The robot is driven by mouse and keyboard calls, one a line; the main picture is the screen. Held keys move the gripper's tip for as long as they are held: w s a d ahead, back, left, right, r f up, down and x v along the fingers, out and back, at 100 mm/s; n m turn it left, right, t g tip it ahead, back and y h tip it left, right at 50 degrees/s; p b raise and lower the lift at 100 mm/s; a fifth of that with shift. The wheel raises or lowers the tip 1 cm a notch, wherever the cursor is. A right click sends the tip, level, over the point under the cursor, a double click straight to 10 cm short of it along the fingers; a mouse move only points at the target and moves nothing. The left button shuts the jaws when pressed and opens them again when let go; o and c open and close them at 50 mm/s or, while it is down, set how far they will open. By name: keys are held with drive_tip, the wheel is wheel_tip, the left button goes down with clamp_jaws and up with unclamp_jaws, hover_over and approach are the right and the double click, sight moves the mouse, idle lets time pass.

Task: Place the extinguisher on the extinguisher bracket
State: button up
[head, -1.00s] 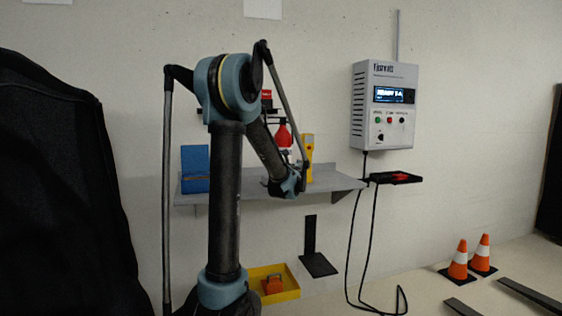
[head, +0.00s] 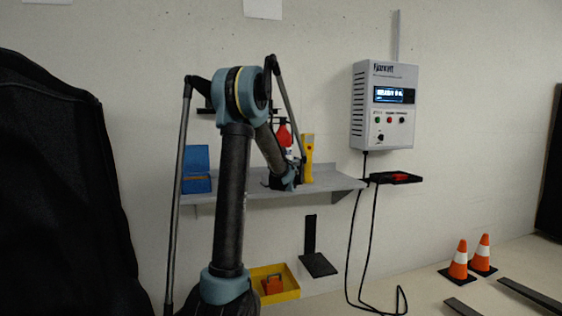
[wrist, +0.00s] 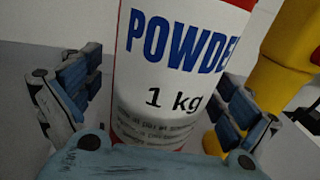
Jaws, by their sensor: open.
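The extinguisher (head: 284,134) is red with a white label and stands upright on the grey wall shelf, its lower part hidden behind my arm in the head view. In the wrist view, its label (wrist: 160,85) reads POWDER and 1 kg and fills the space between my fingers. My gripper (wrist: 155,108) is open, one finger on each side of the body, with a gap visible at the left finger; contact at the right finger is unclear. A black L-shaped piece, seemingly the extinguisher bracket (head: 311,237), stands empty below the shelf, upright back plate and flat foot.
A yellow device (head: 307,158) stands close to the right of the extinguisher. The shelf (head: 335,183) also holds a blue box (head: 195,160). A grey control box (head: 384,105) with hanging cables is at right. A yellow bin (head: 290,284) sits below. Orange cones (head: 458,262) stand right.

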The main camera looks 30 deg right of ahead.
sight(284, 137)
drive_tip(key=c, duration=2.2)
wheel_tip(284, 137, up, 10)
drive_tip(key=shift+s+r, duration=0.1)
